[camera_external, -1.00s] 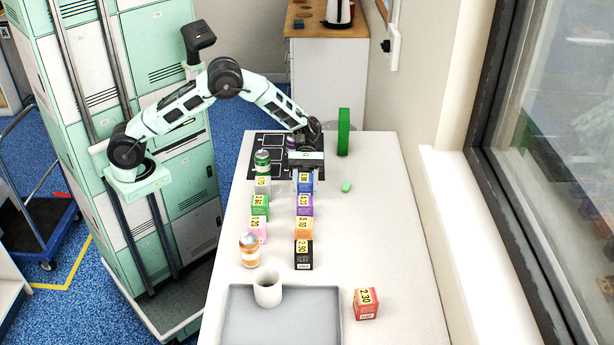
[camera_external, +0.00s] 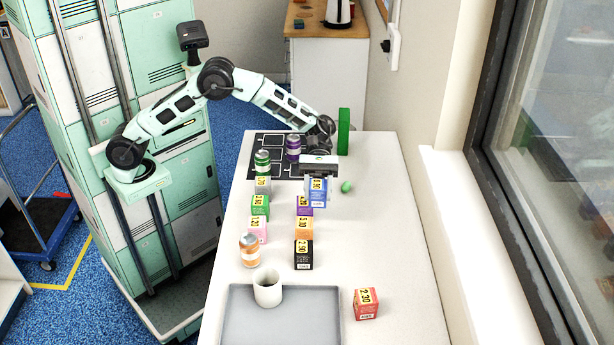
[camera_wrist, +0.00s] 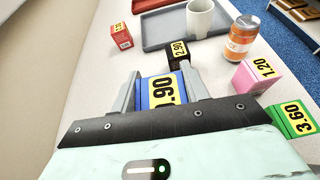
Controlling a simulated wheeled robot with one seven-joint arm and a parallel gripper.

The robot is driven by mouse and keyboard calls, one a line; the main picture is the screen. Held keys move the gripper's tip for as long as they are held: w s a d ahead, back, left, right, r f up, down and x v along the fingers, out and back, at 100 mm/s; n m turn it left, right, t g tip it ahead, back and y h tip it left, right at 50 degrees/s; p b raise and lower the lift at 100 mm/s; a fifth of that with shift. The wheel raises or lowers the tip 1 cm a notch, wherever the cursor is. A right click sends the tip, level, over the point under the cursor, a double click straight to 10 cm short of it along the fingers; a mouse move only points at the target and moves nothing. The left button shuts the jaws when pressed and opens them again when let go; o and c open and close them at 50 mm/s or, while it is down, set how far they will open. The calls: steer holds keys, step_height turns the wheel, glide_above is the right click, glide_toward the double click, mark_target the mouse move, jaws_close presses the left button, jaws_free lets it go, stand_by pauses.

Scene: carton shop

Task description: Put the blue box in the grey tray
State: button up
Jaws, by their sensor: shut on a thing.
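The blue box (camera_external: 319,192) with a yellow price label is held in my gripper (camera_external: 319,178), a little above the table at the head of the right-hand row of boxes. In the wrist view the blue box (camera_wrist: 161,91) sits between both fingers of my gripper (camera_wrist: 160,92), which are shut on it. The grey tray (camera_external: 315,325) lies at the near end of the table. It also shows at the top of the wrist view (camera_wrist: 155,37).
A white cup (camera_external: 267,288) stands in the tray. A red box (camera_external: 366,303) stands right of the tray. Purple, orange and black boxes (camera_external: 303,254) line up between gripper and tray. An orange can (camera_external: 249,250) and more boxes stand left. The table's right side is mostly clear.

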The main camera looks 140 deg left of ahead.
steer(key=w+d, duration=1.3)
steer(key=w, duration=0.1)
steer(key=r, duration=0.1)
glide_above(307, 313)
step_height(307, 313, down, 10)
steer(key=shift+d+r, duration=0.1)
steer(key=shift+r, duration=0.15)
steer(key=shift+f, duration=0.15)
steer(key=o, duration=1)
steer(key=shift+r, duration=0.25)
steer(key=v, duration=1.2)
steer(key=shift+s+b, duration=0.15)
steer(key=shift+b, duration=0.25)
